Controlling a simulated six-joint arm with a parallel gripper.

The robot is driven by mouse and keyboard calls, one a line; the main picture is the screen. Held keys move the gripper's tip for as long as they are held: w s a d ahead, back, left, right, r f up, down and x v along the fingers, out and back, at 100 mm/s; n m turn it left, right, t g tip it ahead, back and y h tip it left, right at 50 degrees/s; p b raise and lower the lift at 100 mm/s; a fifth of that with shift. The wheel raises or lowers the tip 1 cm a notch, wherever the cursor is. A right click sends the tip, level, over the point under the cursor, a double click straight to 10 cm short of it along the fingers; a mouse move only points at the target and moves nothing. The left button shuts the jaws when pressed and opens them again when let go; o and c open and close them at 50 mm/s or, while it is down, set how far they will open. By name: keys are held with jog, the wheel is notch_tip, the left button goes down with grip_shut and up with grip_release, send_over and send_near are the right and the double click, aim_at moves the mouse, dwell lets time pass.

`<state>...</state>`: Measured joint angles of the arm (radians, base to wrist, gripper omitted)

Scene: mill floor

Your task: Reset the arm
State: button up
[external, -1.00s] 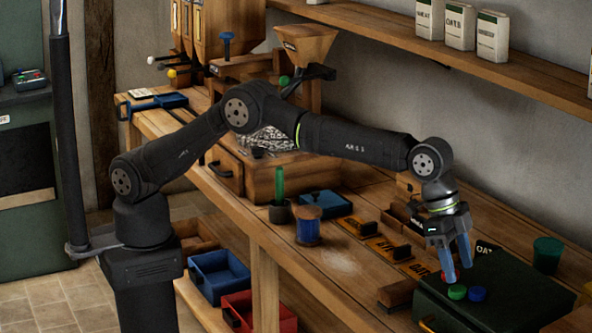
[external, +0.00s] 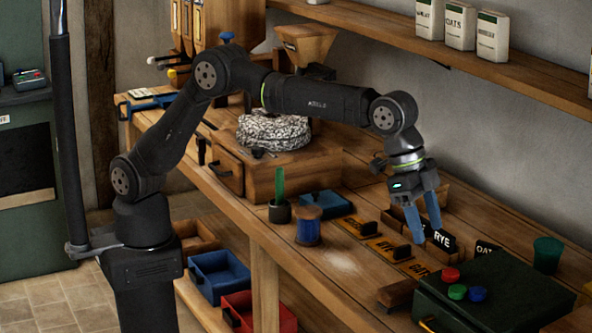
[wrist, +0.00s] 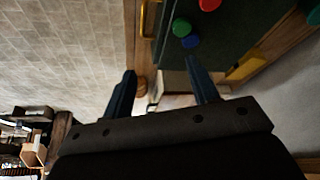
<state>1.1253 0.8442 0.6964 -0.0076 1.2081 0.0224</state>
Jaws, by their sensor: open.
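My gripper (external: 425,228) hangs over the right part of the bench in the external view, blue fingers pointing down. It is open, with nothing between the fingers. The fingers also show apart in the wrist view (wrist: 160,72). It is left of and behind a dark green box (external: 520,290), apart from its red button (external: 451,275), green button (external: 457,292) and blue button (external: 477,294). The green button (wrist: 181,27) and blue button (wrist: 190,41) show in the wrist view too.
A black RYE sign (external: 444,240) stands just behind the fingers. Yellow label plates (external: 388,249) lie on the bench to the left. A blue spool (external: 308,228) and a green cup (external: 547,255) stand on either side. A wall shelf (external: 470,62) runs above.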

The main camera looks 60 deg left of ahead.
jog(key=w+a+r+n, duration=0.1)
jog(key=w+a+r, duration=0.3)
jog(key=w+a, duration=0.6)
jog(key=w+a+r+n, duration=0.1)
jog(key=w+a+r, duration=0.4)
jog(key=w+a, duration=0.6)
jog(key=w+a+r, duration=0.2)
jog(key=a, duration=0.7)
jog(key=w+a+r, duration=0.3)
jog(key=a, duration=0.7)
jog(key=w+a+r+n+t, duration=0.1)
jog(key=w+a+r, duration=0.2)
jog(key=a, duration=0.6)
jog(key=shift+w+a+r+y, duration=0.15)
jog(key=shift+a+r+y, duration=0.1)
jog(key=shift+y, duration=0.15)
jog(key=shift+o, duration=0.5)
